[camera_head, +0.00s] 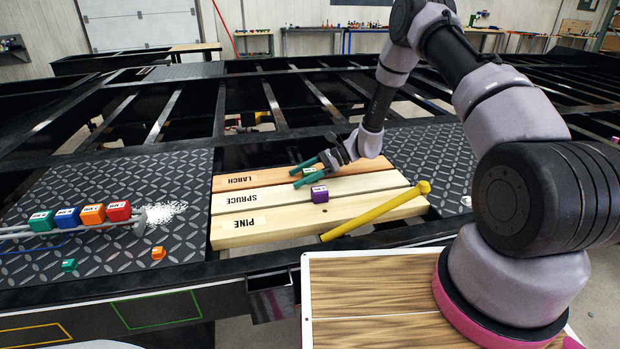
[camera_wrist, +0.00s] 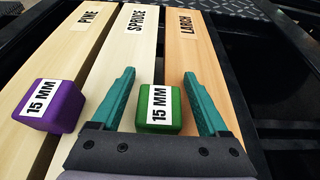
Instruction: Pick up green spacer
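The green spacer (camera_wrist: 174,122) is a small green block with a white "15 MM" label, in the wrist view. It lies on the boards around the spruce and larch seam, between the two teal fingers of my gripper (camera_wrist: 160,103). The fingers are open, with a visible gap on each side of the block. In the head view my gripper (camera_head: 305,174) is low over the boards, and the green spacer (camera_head: 309,171) shows only partly between the fingers. A purple spacer (camera_wrist: 52,105), also labelled "15 MM", sits to the left; it shows in the head view (camera_head: 320,194) too.
The pine board (camera_head: 275,226), spruce board (camera_head: 345,187) and larch board (camera_head: 235,182) lie side by side. A yellow bar (camera_head: 375,211) lies across the pine board. Several coloured labelled blocks (camera_head: 93,214) stand on the tread plate (camera_head: 150,180) at left. Dark frame beams surround open gaps.

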